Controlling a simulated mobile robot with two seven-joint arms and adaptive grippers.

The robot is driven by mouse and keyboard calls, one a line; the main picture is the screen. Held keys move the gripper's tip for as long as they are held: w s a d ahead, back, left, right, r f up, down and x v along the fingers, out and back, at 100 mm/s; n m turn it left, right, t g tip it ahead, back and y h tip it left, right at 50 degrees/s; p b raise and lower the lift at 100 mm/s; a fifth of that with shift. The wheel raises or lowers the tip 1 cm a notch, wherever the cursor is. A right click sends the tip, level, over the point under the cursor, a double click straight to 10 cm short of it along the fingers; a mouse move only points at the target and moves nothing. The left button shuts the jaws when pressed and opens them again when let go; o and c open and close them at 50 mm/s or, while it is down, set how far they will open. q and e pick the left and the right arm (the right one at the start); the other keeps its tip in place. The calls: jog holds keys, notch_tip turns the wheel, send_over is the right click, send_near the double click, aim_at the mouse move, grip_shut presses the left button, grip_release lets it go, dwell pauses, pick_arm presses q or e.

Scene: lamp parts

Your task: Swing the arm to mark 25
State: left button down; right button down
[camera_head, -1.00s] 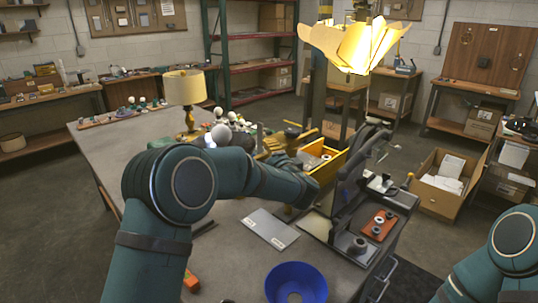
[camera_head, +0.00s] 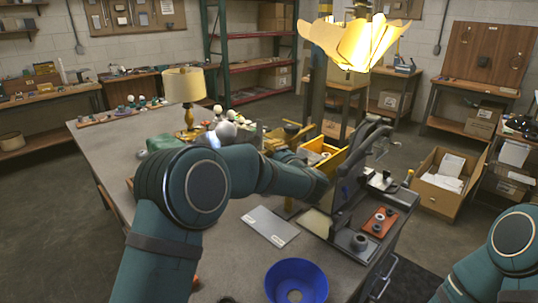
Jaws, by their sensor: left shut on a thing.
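My left arm comes in from the lower left, and its forearm reaches across the bench to the right. My left gripper (camera_head: 380,138) is dark and sits past the wrist, beside the grey bench fixture. It is shut on a thin part, taken to be the arm, mostly hidden by the fingers. The mark numbers are too small to read. A glowing yellow petal-like lampshade (camera_head: 352,42) hangs above the gripper, apart from it. My right arm shows only at the lower right edge; its gripper is out of view.
The grey bench (camera_head: 110,150) bears a blue bowl (camera_head: 296,270), a flat grey plate (camera_head: 270,226), a yellow bin (camera_head: 332,160) and a red tray (camera_head: 381,222). A lamp with a cream shade (camera_head: 184,86) stands at the back left. An open carton (camera_head: 436,200) is at right.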

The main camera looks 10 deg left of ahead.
pick_arm(q)
jog(key=shift+s+d+n+g+y, duration=0.3)
jog(key=shift+d+n+g+y, duration=0.65)
jog(key=shift+g, duration=0.25)
jog(key=shift+s+d+n+g+y, duration=0.25)
jog(key=shift+d+n+g+y, duration=0.55)
jog(key=shift+n+g+y, duration=0.35)
jog(key=c, duration=0.9)
grip_release()
jog(key=shift+c, duration=0.2)
jog(key=shift+d, duration=0.1)
jog(key=v, duration=1.1)
jog(key=shift+s+d, duration=0.3)
jog(key=shift+d, duration=0.05)
jog(key=shift+r, duration=0.1)
